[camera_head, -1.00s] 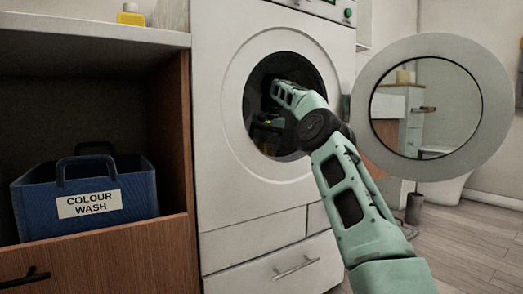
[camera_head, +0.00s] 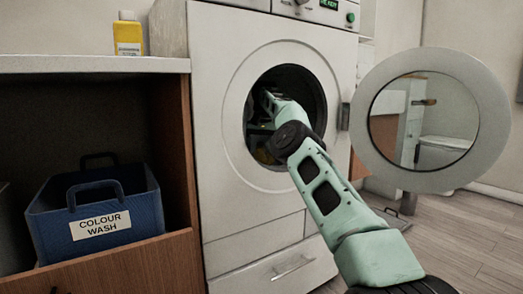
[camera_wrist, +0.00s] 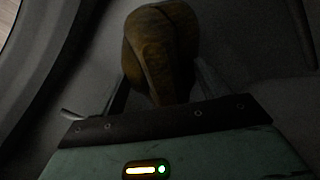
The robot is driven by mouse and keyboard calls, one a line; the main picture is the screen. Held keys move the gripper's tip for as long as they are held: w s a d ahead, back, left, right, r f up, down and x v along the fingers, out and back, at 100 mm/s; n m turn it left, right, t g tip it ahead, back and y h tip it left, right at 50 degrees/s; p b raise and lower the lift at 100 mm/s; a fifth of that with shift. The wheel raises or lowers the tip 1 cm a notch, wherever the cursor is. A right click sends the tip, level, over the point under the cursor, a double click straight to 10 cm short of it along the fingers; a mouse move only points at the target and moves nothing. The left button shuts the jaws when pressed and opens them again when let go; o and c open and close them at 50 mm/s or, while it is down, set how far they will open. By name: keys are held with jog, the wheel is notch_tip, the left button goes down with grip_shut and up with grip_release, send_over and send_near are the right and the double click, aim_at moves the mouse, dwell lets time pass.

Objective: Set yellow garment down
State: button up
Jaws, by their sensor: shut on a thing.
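The yellow garment (camera_wrist: 160,45) is a bunched, dark yellow bundle in the wrist view, dim inside the drum. My gripper (camera_wrist: 158,88) is shut on it, with a finger on each side of the bundle. In the head view my arm reaches through the round opening of the washing machine (camera_head: 225,190), and my gripper is inside the drum, mostly hidden by the arm and shadow. A little yellow shows low in the opening. I cannot tell whether the garment touches the drum wall.
The washer door (camera_head: 368,150) stands wide open at the right. A blue basket (camera_head: 140,205) labelled "COLOUR WASH" sits in the wooden cubby at left. A yellow bottle (camera_head: 127,36) stands on the counter (camera_head: 90,65).

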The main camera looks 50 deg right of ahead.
aim_at(262, 145)
jog(key=shift+f+b, duration=1.35)
jog(key=shift+f, duration=0.15)
jog(key=o, duration=1.1)
jog(key=shift+r, duration=0.15)
notch_tip(262, 145, up, 7)
jog(key=p, duration=0.7)
jog(key=shift+s+d+r, duration=0.1)
jog(key=shift+s+r, duration=0.05)
jog(key=shift+r, duration=0.05)
jog(key=shift+p, duration=0.35)
